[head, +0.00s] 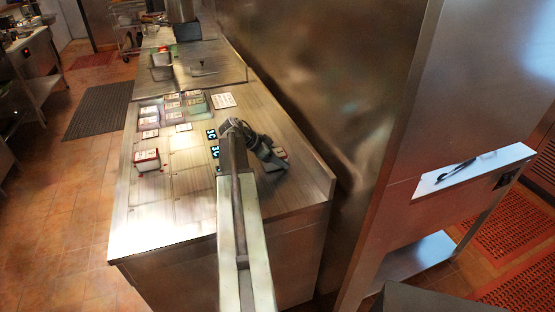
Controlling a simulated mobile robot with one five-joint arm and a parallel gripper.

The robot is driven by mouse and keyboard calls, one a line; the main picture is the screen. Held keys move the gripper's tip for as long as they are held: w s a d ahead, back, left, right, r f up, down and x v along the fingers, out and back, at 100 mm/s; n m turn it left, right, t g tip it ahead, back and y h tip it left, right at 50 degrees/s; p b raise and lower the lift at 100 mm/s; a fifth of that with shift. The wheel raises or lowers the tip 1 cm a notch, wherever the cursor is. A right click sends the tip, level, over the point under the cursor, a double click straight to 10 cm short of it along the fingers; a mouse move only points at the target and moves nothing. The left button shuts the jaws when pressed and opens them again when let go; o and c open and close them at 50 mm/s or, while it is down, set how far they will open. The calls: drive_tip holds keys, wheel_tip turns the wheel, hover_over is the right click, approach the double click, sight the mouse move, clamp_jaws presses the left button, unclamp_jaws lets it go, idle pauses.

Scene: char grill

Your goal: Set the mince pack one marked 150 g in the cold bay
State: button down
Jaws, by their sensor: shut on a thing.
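My gripper (274,158) is over the right side of the steel counter, close to the back wall. It is shut on a small red-and-white pack (281,153), mostly hidden by the jaws; its marking is too small to read. Another red-edged white pack (147,160) stands on the left part of the counter, apart from my gripper. Several more packs (172,104) stand in a group farther back. Two small dark displays, one upper (211,134) and one lower (215,152), seem to read 3C, left of my gripper. I cannot tell which marked area is the cold bay.
The steel counter (165,215) has bare room at its front left. A white card (223,100) lies behind the displays. A tall steel wall (300,60) bounds the counter on the right. A steel shelf with a dark utensil (455,171) stands farther right.

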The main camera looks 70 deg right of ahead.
sight(282, 152)
wheel_tip(282, 152, up, 4)
drive_tip(key=p, duration=0.3)
drive_tip(key=shift+f, duration=0.15)
drive_tip(key=a, duration=1)
drive_tip(key=a+r+p, duration=0.1)
drive_tip(key=a, duration=0.4)
drive_tip(key=shift+s, duration=0.1)
drive_tip(key=shift+a, duration=0.45)
